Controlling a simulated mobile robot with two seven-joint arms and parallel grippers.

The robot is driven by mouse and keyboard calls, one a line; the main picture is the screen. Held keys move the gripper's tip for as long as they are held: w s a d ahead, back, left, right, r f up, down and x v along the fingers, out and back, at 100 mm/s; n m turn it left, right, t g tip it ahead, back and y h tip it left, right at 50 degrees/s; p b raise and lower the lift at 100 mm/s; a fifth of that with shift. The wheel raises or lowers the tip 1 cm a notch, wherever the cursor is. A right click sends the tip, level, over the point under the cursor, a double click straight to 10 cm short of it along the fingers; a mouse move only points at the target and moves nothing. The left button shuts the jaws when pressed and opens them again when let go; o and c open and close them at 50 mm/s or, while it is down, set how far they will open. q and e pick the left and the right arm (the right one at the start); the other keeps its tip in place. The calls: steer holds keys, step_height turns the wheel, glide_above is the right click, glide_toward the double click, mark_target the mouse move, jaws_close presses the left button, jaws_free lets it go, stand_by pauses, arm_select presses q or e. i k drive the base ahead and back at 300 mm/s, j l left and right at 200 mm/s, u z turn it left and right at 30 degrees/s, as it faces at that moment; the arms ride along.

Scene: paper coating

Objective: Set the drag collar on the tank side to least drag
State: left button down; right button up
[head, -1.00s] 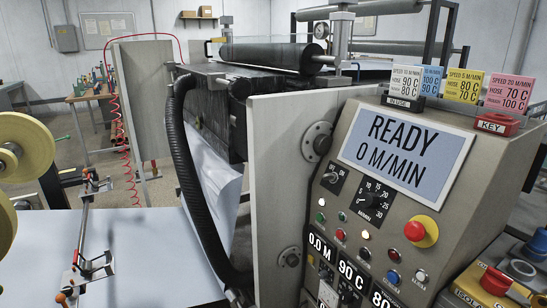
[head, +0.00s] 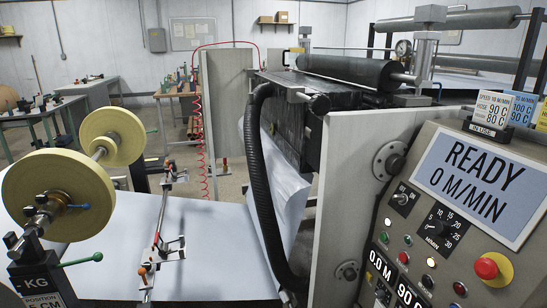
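Two yellow discs sit on a shaft at the left of the head view, a near one (head: 58,195) and a far one (head: 112,135). A dark collar-like fitting (head: 42,208) with a blue-tipped lever (head: 80,206) is at the near disc's hub. Below it a dark stand bears a KG label (head: 45,282) and a green-tipped handle (head: 85,259). I cannot tell which fitting is the tank-side drag collar, nor read its setting. Neither of my grippers is in view.
The coating machine's control panel (head: 440,225) stands at right, its screen (head: 470,187) reading READY 0 M/MIN. A black hose (head: 262,190) runs down the machine. A rod with clamps (head: 160,225) stands over the white sheet (head: 215,245). Benches stand behind.

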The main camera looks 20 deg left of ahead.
mark_target(63, 201)
steer(key=u, duration=1.95)
